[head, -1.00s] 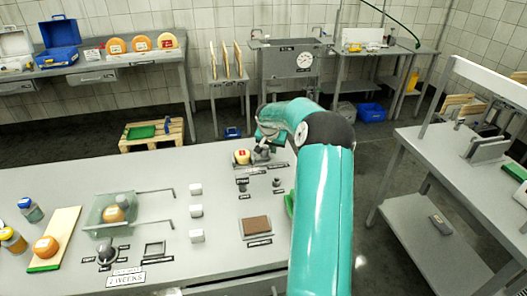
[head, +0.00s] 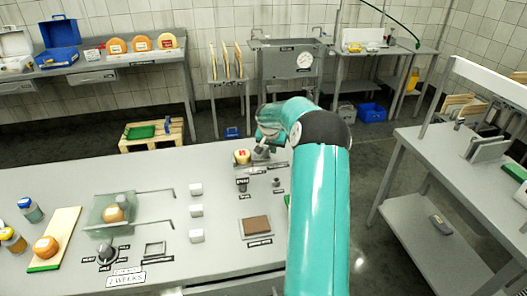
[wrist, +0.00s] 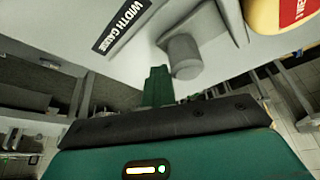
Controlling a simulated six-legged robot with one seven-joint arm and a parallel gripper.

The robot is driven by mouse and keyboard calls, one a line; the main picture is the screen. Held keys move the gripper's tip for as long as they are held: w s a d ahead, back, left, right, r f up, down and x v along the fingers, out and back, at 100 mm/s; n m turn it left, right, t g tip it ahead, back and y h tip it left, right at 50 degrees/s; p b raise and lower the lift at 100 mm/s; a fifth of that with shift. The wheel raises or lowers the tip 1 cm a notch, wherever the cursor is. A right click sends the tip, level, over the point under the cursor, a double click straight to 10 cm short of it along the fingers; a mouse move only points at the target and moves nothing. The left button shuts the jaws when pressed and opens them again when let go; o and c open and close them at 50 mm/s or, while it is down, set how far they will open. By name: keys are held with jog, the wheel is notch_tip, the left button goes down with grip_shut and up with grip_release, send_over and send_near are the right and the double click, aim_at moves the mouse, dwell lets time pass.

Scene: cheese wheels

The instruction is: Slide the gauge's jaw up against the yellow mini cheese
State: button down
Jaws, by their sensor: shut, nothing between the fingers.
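The yellow mini cheese (head: 242,157) with a red label stands at the back of the near table; part of it shows at the top right of the wrist view (wrist: 272,14). The grey gauge jaw (head: 262,154) is just right of it. In the wrist view the gauge's rounded grey knob (wrist: 184,56) is left of the cheese, beside a "WIDTH GAUGE" label (wrist: 121,25). My gripper (wrist: 158,74) is shut and empty, its green fingertips close beside the knob; I cannot tell whether they touch. In the head view my arm partly hides it.
Small black knobs (head: 276,182), a brown block (head: 256,226) on a pad and several white cubes (head: 196,189) stand on the table nearer me. A glass cover (head: 112,210) with a thin-handled frame is left. The table's middle left is clear.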

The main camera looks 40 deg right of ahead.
jog(key=shift+w+a, duration=0.15)
dwell(0.4)
jog(key=shift+s+d, duration=0.4)
jog(key=shift+d, duration=0.3)
jog(key=shift+s+d, duration=0.4)
jog(key=shift+d, duration=0.25)
notch_tip(320, 180, up, 8)
dwell(0.5)
dwell(0.3)
